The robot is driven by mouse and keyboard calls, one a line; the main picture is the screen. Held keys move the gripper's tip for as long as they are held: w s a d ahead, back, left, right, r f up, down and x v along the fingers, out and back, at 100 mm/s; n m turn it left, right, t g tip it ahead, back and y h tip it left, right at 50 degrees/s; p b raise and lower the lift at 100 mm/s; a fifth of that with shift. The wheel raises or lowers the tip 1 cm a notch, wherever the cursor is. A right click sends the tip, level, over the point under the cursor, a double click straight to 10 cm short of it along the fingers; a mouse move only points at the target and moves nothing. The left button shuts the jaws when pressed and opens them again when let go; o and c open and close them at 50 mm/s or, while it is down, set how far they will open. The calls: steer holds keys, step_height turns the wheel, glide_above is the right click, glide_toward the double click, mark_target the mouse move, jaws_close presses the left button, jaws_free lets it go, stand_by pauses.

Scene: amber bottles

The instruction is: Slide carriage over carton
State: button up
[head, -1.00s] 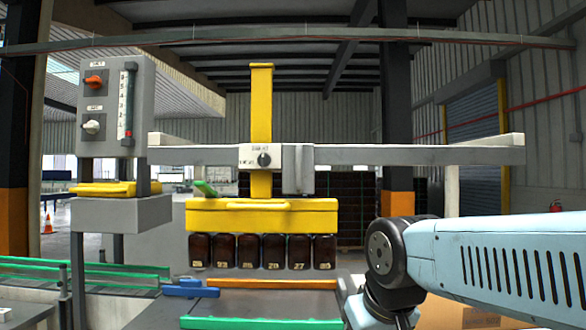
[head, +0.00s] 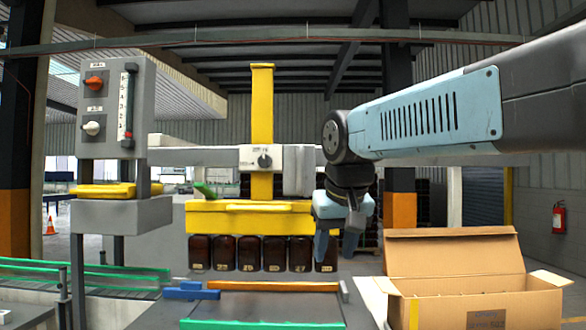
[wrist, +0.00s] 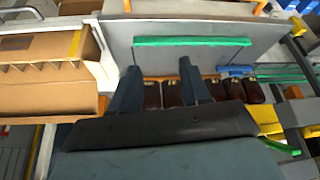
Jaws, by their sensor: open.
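The carriage is a yellow head (head: 225,220) on a yellow upright post (head: 262,110), mounted on a grey horizontal rail (head: 190,157). A row of amber bottles (head: 248,254) hangs under it. A black knob (head: 264,161) sits on its white plate. The open cardboard carton (head: 480,308) stands to the right, flaps up. Its divided inside (wrist: 45,75) shows in the wrist view. My gripper (head: 337,250) is open and empty, pointing down in front of the carriage's right end, hiding part of it and the last bottle. In the wrist view my fingers (wrist: 160,68) are apart near the bottles.
A control box (head: 112,108) with knobs stands at the left above a yellow-topped grey block (head: 120,214). A low table edged with orange (head: 270,285) and green (head: 255,325) bars lies in front of the bottles. A blue block (head: 190,291) sits at its left corner.

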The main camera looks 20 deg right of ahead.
mark_target(300, 156)
steer(key=w+a+r+m+h, duration=0.1)
steer(key=w+r+m, duration=0.1)
steer(key=w+r, duration=0.5)
steer(key=w+a+r+m+g, duration=0.1)
steer(key=w+r, duration=0.3)
steer(key=r, duration=0.7)
steer(key=w+r+m+h, duration=0.1)
steer(key=w+r+m, duration=0.1)
steer(key=w+r, duration=0.5)
steer(key=x, duration=0.7)
steer(key=s+x, duration=0.1)
steer(key=x, duration=0.2)
steer(key=shift+w+f, duration=0.15)
steer(key=shift+f, duration=0.4)
steer(key=shift+c, duration=0.2)
steer(key=shift+d, duration=0.1)
jaws_close()
